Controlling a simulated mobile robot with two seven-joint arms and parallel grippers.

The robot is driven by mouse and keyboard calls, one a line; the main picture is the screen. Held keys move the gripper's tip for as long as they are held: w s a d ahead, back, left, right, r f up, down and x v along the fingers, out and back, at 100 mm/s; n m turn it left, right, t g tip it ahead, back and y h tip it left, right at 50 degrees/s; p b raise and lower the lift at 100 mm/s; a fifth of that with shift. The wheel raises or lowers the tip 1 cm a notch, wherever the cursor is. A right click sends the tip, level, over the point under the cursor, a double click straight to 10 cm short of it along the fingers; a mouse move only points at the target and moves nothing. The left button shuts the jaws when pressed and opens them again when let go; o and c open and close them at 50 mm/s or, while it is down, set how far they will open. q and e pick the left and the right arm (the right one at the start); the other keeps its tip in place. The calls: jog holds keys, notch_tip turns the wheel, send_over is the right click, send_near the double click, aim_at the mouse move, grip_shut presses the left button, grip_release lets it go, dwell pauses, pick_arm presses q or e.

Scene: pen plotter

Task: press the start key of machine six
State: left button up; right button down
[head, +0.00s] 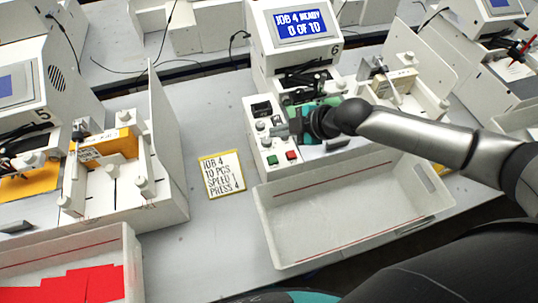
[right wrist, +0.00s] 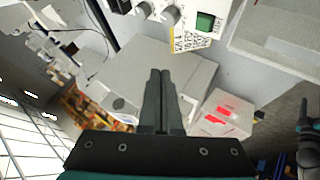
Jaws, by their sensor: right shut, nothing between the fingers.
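Machine six (head: 262,55) stands at the centre back, with a lit screen (head: 300,23) reading "JOB 4 READY 0 OF 10". Its control panel has a green key (head: 272,160) and a red key (head: 291,155) at its front end, with knobs behind. My right gripper (head: 279,131) is shut and empty over the panel, behind the two keys in the head view. In the right wrist view its closed fingers (right wrist: 160,73) point toward the panel, and the green key (right wrist: 205,22) shows above and right of the tips, apart from them.
A handwritten card (head: 222,174) lies left of the panel, reading "JOB 4, 10 PCS, SPEED 1, PRESS 4". An empty-looking white tray (head: 265,222) stands in front of machine six. Machine five (head: 75,88) stands at left, with a tray of red sheets (head: 130,250) before it.

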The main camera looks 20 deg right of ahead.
jog(key=b, duration=0.7)
send_over(277, 159)
notch_tip(277, 159, down, 8)
jog(key=shift+s+r, duration=0.1)
jog(key=shift+f+b, duration=0.3)
jog(key=shift+f, duration=0.25)
dwell(1.2)
jog(key=shift+f, duration=0.1)
jog(key=shift+f+b, duration=0.3)
